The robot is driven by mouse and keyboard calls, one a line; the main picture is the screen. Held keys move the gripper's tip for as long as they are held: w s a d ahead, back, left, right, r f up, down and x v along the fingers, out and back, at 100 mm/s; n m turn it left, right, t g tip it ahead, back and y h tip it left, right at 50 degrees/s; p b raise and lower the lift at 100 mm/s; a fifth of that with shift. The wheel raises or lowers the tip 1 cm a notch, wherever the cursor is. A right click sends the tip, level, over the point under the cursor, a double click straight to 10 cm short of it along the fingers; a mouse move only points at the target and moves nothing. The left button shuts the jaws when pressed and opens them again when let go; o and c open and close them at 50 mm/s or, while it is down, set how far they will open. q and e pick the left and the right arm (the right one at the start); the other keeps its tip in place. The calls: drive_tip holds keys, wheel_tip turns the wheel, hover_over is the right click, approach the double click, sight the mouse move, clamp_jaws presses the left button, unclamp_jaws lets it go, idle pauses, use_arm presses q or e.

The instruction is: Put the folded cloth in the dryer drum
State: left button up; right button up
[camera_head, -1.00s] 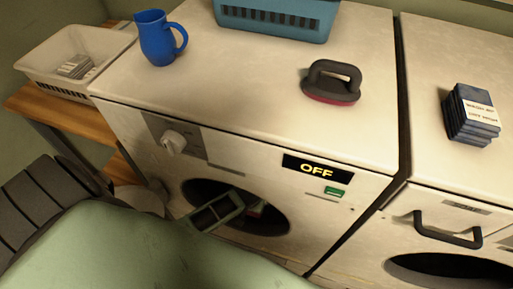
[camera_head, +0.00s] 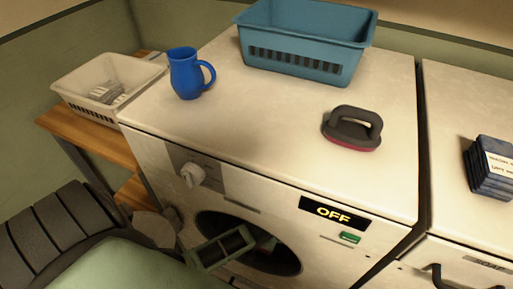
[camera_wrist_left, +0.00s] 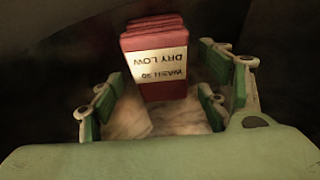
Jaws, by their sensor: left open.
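A red folded cloth (camera_wrist_left: 155,65) with a white label reading "WASH 30 DRY LOW" lies just beyond my left fingers in the left wrist view. My left gripper (camera_head: 248,241) reaches into that opening. In the wrist view its green-padded fingers (camera_wrist_left: 165,92) are spread on both sides, with the cloth apart from them. The rest of the drum interior is mostly dark. My right gripper is not in view.
On the machine top stand a blue jug (camera_head: 186,75), a teal basket (camera_head: 300,58) and a dark-handled brush (camera_head: 353,128). A dark blue labelled stack (camera_head: 490,165) sits on the right machine. A pale basket (camera_head: 75,103) stands on the wooden shelf. The panel (camera_head: 334,212) reads OFF.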

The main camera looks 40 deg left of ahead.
use_arm(q)
drive_tip(key=v, duration=0.2)
drive_tip(key=shift+s+r, duration=0.1)
drive_tip(key=shift+r, duration=0.15)
drive_tip(key=s+d, duration=0.1)
drive_tip(key=s, duration=0.3)
drive_tip(key=s+d, duration=0.1)
drive_tip(key=s, duration=0.3)
drive_tip(key=s+d, duration=0.1)
drive_tip(key=s, duration=0.2)
drive_tip(key=shift+s, duration=0.4)
